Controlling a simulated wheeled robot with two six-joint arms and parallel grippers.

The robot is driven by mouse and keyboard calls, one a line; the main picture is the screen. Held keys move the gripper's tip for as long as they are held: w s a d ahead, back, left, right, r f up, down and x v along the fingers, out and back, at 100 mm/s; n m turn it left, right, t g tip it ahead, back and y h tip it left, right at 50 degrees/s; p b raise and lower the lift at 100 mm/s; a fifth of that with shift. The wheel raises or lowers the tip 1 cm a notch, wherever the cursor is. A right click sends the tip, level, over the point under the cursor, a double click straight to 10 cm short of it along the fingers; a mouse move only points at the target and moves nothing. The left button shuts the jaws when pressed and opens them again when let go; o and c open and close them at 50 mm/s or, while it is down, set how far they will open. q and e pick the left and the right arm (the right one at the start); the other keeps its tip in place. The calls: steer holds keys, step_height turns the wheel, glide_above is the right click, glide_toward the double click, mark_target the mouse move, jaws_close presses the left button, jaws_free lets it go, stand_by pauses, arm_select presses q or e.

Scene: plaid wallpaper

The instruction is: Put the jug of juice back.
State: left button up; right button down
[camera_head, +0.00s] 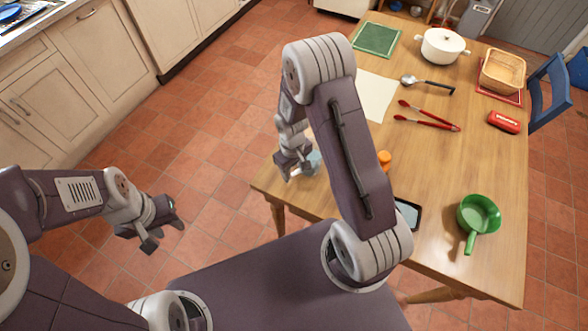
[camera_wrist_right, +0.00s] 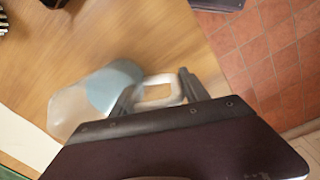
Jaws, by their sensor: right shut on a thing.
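The jug (camera_wrist_right: 75,108), clear with a pale blue part, shows in the right wrist view over the wooden table. Its whitish loop handle (camera_wrist_right: 160,78) is between the fingers of my right gripper (camera_wrist_right: 158,92), which is shut on it. In the head view the right gripper (camera_head: 292,172) is at the table's near left edge, with a bit of the jug (camera_head: 314,160) beside it, mostly hidden by my arm. I cannot tell whether the jug touches the table. My left gripper (camera_head: 160,228) is open and empty over the floor.
The table (camera_head: 440,165) holds a white pot (camera_head: 441,46), ladle (camera_head: 428,85), red tongs (camera_head: 428,122), basket (camera_head: 502,72), red case (camera_head: 504,122), green pan (camera_head: 478,215), dark-framed tray (camera_head: 407,213) and small orange object (camera_head: 384,160). White paper (camera_head: 375,95) and a green mat (camera_head: 376,39) lie at the far left.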

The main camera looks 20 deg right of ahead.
steer(key=c, duration=0.6)
jaws_free()
steer(key=shift+f, duration=0.1)
steer(key=shift+o, duration=0.2)
steer(key=shift+r, duration=0.45)
steer(key=r, duration=0.3)
steer(key=r+p, duration=0.1)
steer(key=r, duration=0.7)
steer(key=shift+s+a+r, duration=0.1)
steer(key=shift+a+r, duration=0.15)
steer(key=s+r+m+t, duration=0.1)
steer(key=s+r+m, duration=0.2)
steer(key=s, duration=0.7)
steer(key=shift+s+a+m+y, duration=0.25)
steer(key=shift+m+y, duration=0.15)
steer(key=shift+m, duration=0.1)
